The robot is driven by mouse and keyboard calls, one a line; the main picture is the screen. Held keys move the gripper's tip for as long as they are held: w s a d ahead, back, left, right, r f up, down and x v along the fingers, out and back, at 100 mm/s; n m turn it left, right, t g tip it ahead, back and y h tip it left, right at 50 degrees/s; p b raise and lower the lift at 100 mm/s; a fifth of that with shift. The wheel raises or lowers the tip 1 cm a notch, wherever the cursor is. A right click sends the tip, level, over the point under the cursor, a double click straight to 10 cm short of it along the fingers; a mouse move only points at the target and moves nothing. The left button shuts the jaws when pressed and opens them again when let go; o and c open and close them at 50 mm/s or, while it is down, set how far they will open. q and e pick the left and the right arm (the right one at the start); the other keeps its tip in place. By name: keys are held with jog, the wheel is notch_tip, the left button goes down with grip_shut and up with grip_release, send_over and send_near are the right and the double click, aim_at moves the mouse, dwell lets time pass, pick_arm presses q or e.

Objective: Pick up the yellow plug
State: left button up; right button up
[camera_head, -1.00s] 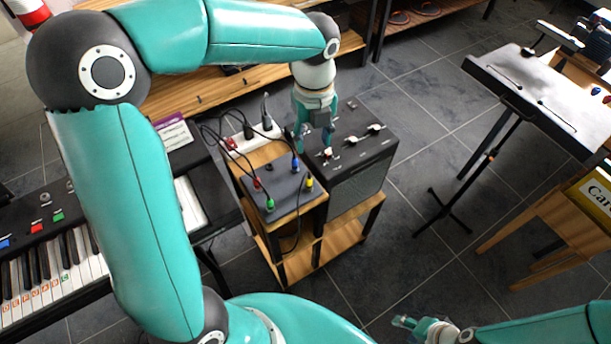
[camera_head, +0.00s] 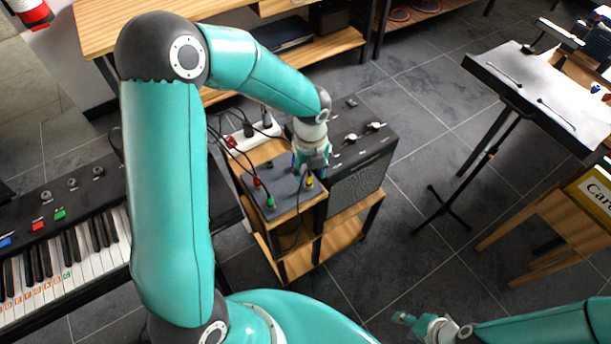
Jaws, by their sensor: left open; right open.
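The yellow plug (camera_head: 310,183) stands in the grey box (camera_head: 284,205) near its right edge, on the wooden stand. My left gripper (camera_head: 309,172) is right above the yellow plug, pointing down, with its fingers open. I cannot tell whether the fingers touch the plug. A blue plug (camera_head: 294,163) is partly hidden beside the gripper. A red plug (camera_head: 257,183) and a green plug (camera_head: 270,201) stand in the same box to the left. My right gripper (camera_head: 408,321) is open and empty at the bottom, far from the box.
A black amplifier (camera_head: 362,177) stands close to the right of the box. A white power strip (camera_head: 254,134) with black plugs lies behind it. A keyboard (camera_head: 70,255) is at the left. A music stand (camera_head: 530,90) is at the right. Floor between is clear.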

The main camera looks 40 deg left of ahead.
pick_arm(q)
jog(key=shift+f, duration=1.35)
grip_shut()
jog(key=shift+w+r, duration=0.1)
jog(key=shift+r, duration=0.1)
